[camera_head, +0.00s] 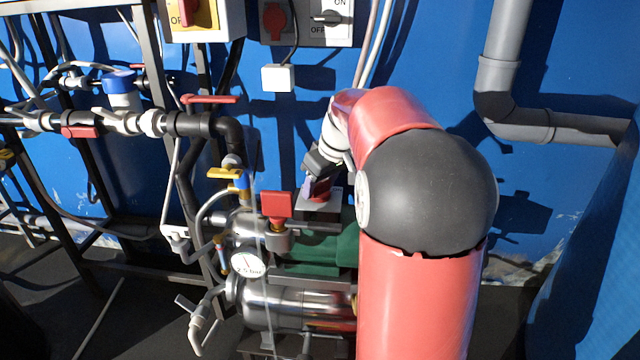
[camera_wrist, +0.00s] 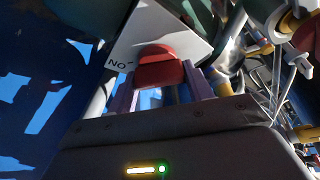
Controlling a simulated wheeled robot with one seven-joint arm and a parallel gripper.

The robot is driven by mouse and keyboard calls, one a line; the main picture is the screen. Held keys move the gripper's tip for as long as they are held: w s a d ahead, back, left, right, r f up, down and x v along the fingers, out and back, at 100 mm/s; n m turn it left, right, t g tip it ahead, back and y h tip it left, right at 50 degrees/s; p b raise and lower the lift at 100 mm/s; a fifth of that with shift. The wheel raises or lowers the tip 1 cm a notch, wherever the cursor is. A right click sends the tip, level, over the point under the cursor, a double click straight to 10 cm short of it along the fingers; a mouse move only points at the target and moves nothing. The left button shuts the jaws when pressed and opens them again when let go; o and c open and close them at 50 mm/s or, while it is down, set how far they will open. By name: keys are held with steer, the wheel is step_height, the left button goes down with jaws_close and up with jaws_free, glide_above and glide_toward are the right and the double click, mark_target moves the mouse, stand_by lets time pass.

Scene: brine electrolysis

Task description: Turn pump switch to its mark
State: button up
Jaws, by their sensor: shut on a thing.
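The pump switch is a red knob (camera_wrist: 158,72) on a white plate (camera_wrist: 128,42), seen upside down in the wrist view with the label "ON" and a short mark beside it. My gripper (camera_wrist: 161,84) has its purple fingers on either side of the knob and is shut on it. In the head view, the red knob (camera_head: 321,186) and plate (camera_head: 322,203) sit above the green pump body (camera_head: 318,248). My gripper (camera_head: 310,185) reaches the knob from behind my red arm. The rest of the plate's lettering is hidden or unreadable.
A red valve handle (camera_head: 277,205) stands close left of the plate, with a gauge (camera_head: 248,264) below it. A yellow valve handle (camera_head: 225,173) and pipes crowd the left. A grey drainpipe (camera_head: 497,85) runs along the blue wall at right. Wall switch boxes (camera_head: 336,38) are above.

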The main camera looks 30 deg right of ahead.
mark_target(330, 192)
steer(key=n+y, duration=0.1)
steer(key=n, duration=0.3)
steer(key=shift+y, duration=0.3)
steer(key=n+g, duration=0.1)
steer(key=n, duration=0.1)
steer(key=n+y+p, duration=0.1)
steer(key=n, duration=0.1)
steer(key=shift+r+n+g, duration=0.1)
steer(key=shift+n+g, duration=0.2)
steer(key=shift+g, duration=0.1)
steer(key=n, duration=0.2)
steer(key=n+g+p, duration=0.1)
steer(key=n, duration=0.1)
steer(key=shift+n+g+y, duration=0.3)
steer(key=shift+y, duration=0.1)
steer(key=shift+n+g+p, duration=0.4)
steer(key=shift+n+g, duration=0.4)
steer(key=shift+n, duration=1)
steer(key=o, duration=1)
steer(key=shift+v, duration=3.85)
